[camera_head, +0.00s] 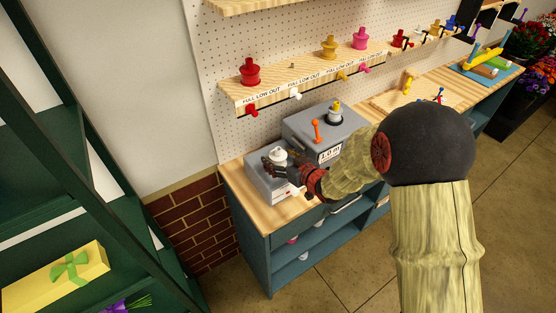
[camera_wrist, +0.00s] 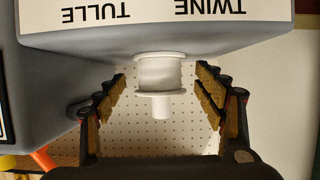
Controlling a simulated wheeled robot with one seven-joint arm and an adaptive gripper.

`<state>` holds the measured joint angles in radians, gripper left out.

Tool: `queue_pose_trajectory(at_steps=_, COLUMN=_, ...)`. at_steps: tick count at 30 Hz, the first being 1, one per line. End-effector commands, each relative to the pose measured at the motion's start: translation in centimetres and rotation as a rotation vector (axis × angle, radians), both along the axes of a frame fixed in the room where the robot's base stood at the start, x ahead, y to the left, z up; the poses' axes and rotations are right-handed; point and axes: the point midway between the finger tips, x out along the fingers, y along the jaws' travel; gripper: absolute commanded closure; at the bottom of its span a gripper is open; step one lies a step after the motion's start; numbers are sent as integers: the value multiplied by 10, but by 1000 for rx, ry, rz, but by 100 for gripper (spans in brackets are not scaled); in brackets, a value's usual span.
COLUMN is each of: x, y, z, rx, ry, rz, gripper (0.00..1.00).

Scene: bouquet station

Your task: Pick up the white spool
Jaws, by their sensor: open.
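The white spool (camera_head: 279,155) stands on top of the low grey box (camera_head: 258,179) at the left end of the workbench. In the wrist view, which is upside down, the white spool (camera_wrist: 158,74) shows with its flanges and knob between my fingers. My gripper (camera_head: 275,164) is at the spool, its fingers open on either side. Gaps show between the spool and the fingers in the wrist view (camera_wrist: 161,80), so nothing is gripped. The box carries a white label strip (camera_wrist: 150,20) reading TULLE and TWINE.
A larger grey machine (camera_head: 300,125) with an orange lever (camera_head: 316,131) and a display stands right beside the box. A wooden shelf (camera_head: 300,84) with red, yellow and pink spools hangs on the pegboard behind. A dark green rack (camera_head: 80,184) stands at left.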

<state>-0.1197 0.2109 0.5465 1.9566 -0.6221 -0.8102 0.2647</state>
Motion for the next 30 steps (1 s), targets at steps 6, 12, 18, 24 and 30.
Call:
queue_pose_trajectory(at_steps=6, x=8, y=5, z=-3, rx=0, ry=0, rz=-1, gripper=30)
queue_pose_trajectory(at_steps=12, x=7, y=5, z=-3, rx=0, ry=0, rz=-1, gripper=34)
queue_pose_trajectory(at_steps=18, x=7, y=5, z=-3, rx=0, ry=0, rz=-1, gripper=45)
queue_pose_trajectory(at_steps=24, x=7, y=5, z=-3, rx=0, ry=0, rz=-1, gripper=56)
queue_pose_trajectory(at_steps=30, x=7, y=5, z=-3, rx=0, ry=0, rz=-1, gripper=68)
